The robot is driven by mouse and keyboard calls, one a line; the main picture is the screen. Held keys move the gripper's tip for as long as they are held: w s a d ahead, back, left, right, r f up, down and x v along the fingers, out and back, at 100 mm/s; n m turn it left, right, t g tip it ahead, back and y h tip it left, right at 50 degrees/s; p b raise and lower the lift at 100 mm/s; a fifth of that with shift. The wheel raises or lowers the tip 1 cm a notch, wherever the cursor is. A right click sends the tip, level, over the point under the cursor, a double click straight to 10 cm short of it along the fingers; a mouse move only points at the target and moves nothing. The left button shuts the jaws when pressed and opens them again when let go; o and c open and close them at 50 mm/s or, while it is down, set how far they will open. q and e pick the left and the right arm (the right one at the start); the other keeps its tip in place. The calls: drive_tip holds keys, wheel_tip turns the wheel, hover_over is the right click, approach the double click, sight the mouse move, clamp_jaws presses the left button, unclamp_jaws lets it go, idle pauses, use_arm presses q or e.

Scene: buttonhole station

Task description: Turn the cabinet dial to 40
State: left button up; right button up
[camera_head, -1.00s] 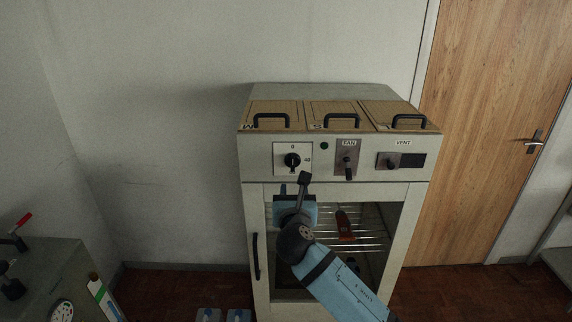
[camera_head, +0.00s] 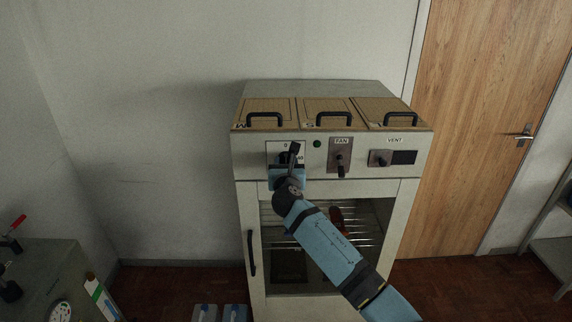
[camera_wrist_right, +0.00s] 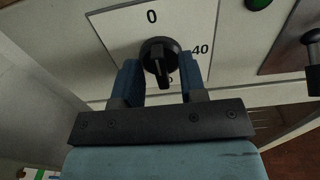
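The cabinet dial is a black knob (camera_wrist_right: 159,58) on a white plate (camera_wrist_right: 200,22) marked 0 at the top and 40 at the right. In the right wrist view the knob's ridge points down, toward a partly hidden marking. My right gripper (camera_wrist_right: 160,80) is open, with one blue finger on each side of the knob's lower part; I cannot tell whether they touch it. In the head view my right gripper (camera_head: 288,168) is in front of the dial plate (camera_head: 273,147) and hides most of the knob. My left gripper is not in view.
The cabinet (camera_head: 244,158) has a FAN switch (camera_head: 340,160) and a VENT slider (camera_head: 381,158) right of the dial. A green lamp (camera_head: 317,144) sits between dial and fan. Below is a glazed door with a black handle (camera_head: 252,253). Three lidded bins with handles top the front.

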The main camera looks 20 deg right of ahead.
drive_tip(key=shift+c, duration=0.4)
clamp_jaws()
use_arm(q)
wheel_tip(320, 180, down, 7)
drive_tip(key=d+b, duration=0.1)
drive_tip(key=b, duration=0.6)
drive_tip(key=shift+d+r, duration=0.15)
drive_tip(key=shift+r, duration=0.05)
use_arm(e)
drive_tip(key=shift+d+f+m, duration=0.1)
drive_tip(key=shift+f+m, duration=0.05)
drive_tip(key=shift+m, duration=4.3)
drive_tip(key=shift+d+f+m, duration=0.1)
drive_tip(key=shift+f+m, duration=0.05)
drive_tip(key=shift+m, duration=4.3)
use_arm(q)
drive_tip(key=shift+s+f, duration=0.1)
use_arm(e)
drive_tip(key=shift+o, duration=0.4)
unclamp_jaws()
drive_tip(key=shift+s, duration=0.1)
